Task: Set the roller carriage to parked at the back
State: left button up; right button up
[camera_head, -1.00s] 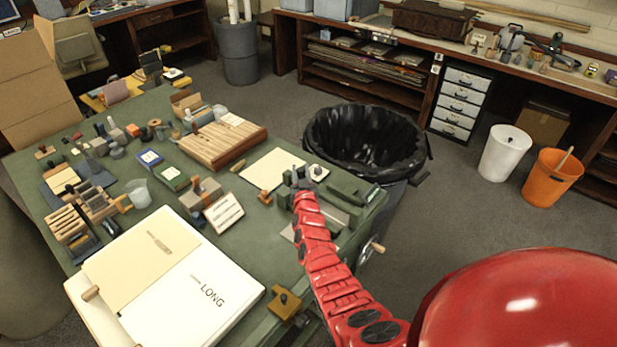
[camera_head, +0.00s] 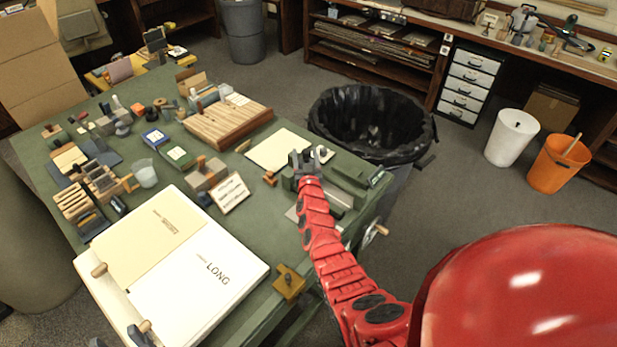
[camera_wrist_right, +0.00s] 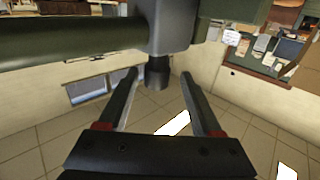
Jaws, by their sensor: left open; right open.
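A green press (camera_head: 350,182) stands at the right end of the green table, with a handwheel (camera_head: 374,234) on its side. My right gripper (camera_head: 308,158) is over its left part at the end of the red arm. In the right wrist view its two fingers (camera_wrist_right: 160,92) are apart, with a dark knob (camera_wrist_right: 158,72) between their tips, below a grey block (camera_wrist_right: 166,25). A green bar (camera_wrist_right: 70,38) runs left from the block. I cannot tell whether the fingers touch the knob, nor which part is the roller carriage. My left gripper (camera_head: 141,334) shows partly at the lower left edge, open.
A white board marked LONG (camera_head: 205,290) lies at the table's front. A small sign (camera_head: 230,192), a wooden rack (camera_head: 228,122) and a pale sheet (camera_head: 277,150) lie left of the press. A black-lined bin (camera_head: 370,125) stands behind it. Stamps and blocks crowd the table's left.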

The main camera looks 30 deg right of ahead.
jog(key=p+v, duration=0.1)
jog(key=v, duration=1.5)
